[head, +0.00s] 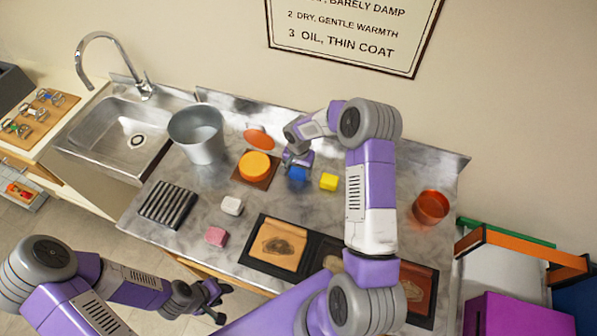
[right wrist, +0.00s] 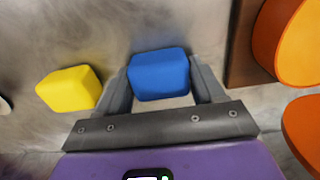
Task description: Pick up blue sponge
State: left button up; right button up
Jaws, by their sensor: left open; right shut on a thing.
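The blue sponge (head: 298,173) is at the back middle of the metal counter, just under my right gripper (head: 297,160). In the right wrist view the blue sponge (right wrist: 159,75) sits between the two fingers of my right gripper (right wrist: 163,85), which is shut on it. Whether it touches the counter or is lifted is hard to tell. My left gripper (head: 210,297) is open and empty, low in front of the counter's near edge.
A yellow sponge (head: 329,181) lies close by, with white (head: 232,205) and pink (head: 216,236) ones nearer. An orange tin (head: 254,165), a metal bucket (head: 197,134), a black rack (head: 168,204), leather panels (head: 277,246) and an orange bowl (head: 430,207) stand around.

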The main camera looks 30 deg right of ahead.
aim_at(299, 170)
notch_tip(299, 170, up, 10)
jog(key=shift+r, duration=0.1)
jog(key=o, duration=0.5)
jog(key=c, duration=0.4)
dwell(1.0)
